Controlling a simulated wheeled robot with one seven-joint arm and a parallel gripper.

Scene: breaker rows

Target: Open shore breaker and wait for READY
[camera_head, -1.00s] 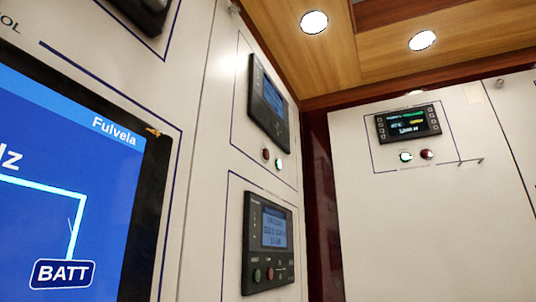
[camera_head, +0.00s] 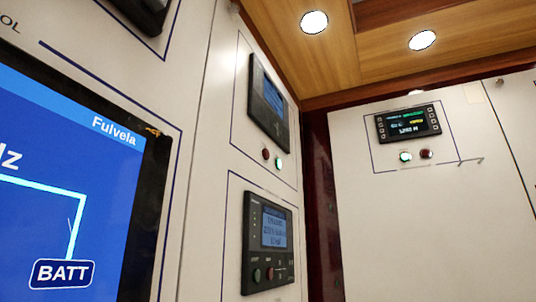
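No shore breaker that I can identify shows in the head view, and no label reading READY can be made out. A large blue screen (camera_head: 60,190) at the left carries the words "Fulvela" and "BATT". A dark panel with a grey-blue display (camera_head: 270,244) is on the white wall at lower middle, with small buttons below its display. Another dark panel (camera_head: 268,104) is above it. A small black display (camera_head: 408,123) with green, yellow and white text is on the right wall. Its text is too small to read surely. My gripper is not in view.
Below the right display are a lit green-white indicator (camera_head: 405,157) and a dark red one (camera_head: 426,154). A similar pair (camera_head: 272,158) sits below the upper middle panel. White wall panels (camera_head: 430,230) surround these. The wooden ceiling (camera_head: 380,60) has round lamps.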

